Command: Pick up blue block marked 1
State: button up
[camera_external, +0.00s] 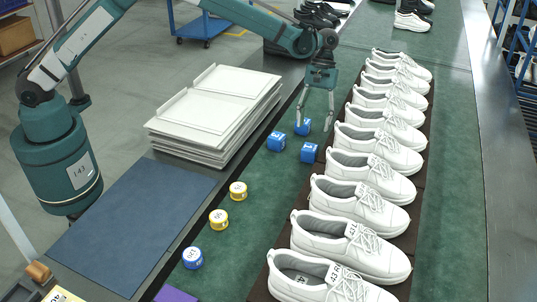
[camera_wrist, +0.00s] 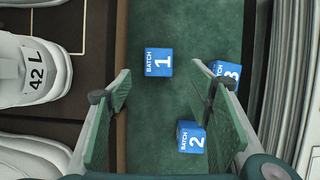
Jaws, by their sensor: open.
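The blue block marked 1 (camera_wrist: 158,62) lies on the green mat, its "BATCH 1" face turned up in the wrist view. It is the block nearest the shoes, which fits the front right block (camera_external: 309,152) in the external view. My gripper (camera_external: 316,126) points down over the mat, open and empty. In the wrist view its fingertips (camera_wrist: 160,90) are spread to either side of block 1, which shows slightly beyond them. The blue block marked 3 (camera_wrist: 228,70) is partly hidden by the right finger. The blue block marked 2 (camera_wrist: 191,137) shows between the fingers.
A row of white shoes (camera_external: 366,178) stands right of the blocks. A stack of white trays (camera_external: 213,110) stands left. Yellow round pieces (camera_external: 218,219) and a blue one (camera_external: 192,258) lie nearer the camera. The green mat between has free room.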

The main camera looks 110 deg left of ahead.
aim_at(310, 146)
jog(key=shift+b+x, duration=0.35)
jog(key=shift+x, duration=2.65)
jog(key=shift+b+x, duration=0.45)
jog(key=shift+x, duration=2.1)
jog(key=shift+w, duration=0.1)
jog(key=c, duration=1)
jog(key=shift+r+p, duration=0.65)
jog(key=shift+r, duration=4.35)
